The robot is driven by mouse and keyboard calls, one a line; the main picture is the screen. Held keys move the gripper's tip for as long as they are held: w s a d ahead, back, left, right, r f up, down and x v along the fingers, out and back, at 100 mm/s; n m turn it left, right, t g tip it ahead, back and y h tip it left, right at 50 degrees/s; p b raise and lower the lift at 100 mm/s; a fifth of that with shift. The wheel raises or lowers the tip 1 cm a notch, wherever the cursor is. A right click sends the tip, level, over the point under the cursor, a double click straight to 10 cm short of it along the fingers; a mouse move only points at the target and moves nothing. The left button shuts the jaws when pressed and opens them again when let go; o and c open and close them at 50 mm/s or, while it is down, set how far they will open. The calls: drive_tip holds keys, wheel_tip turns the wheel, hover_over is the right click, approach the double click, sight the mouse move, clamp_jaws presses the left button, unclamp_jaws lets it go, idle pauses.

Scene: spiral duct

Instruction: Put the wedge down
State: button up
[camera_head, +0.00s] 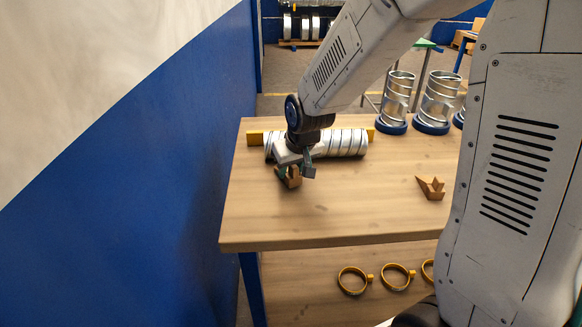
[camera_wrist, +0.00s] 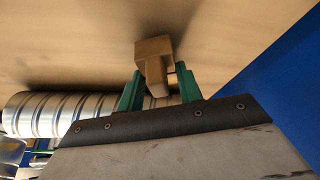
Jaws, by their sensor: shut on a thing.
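My gripper (camera_head: 296,172) is over the left part of the wooden table (camera_head: 262,220), in front of the silver spiral duct (camera_head: 345,143). It is shut on a brown wooden wedge (camera_head: 290,178). In the wrist view the wedge (camera_wrist: 153,62) sits between the two green fingers (camera_wrist: 157,88), close to the table top. I cannot tell whether it touches the table. A second wooden wedge (camera_head: 431,187) lies on the table to the right. The duct (camera_wrist: 50,112) also shows at the left of the wrist view.
Silver duct pieces with blue bases (camera_head: 397,103) stand at the table's back right. A blue and white wall (camera_head: 150,160) borders the table's left. Yellow ring clamps (camera_head: 352,281) lie below the front edge. The table's middle front is clear.

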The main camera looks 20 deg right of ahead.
drive_tip(key=shift+f, duration=0.6)
drive_tip(key=o, duration=1.2)
drive_tip(key=shift+c, duration=0.2)
drive_tip(key=shift+r, duration=0.15)
drive_tip(key=v, duration=0.7)
drive_tip(key=shift+r, duration=0.3)
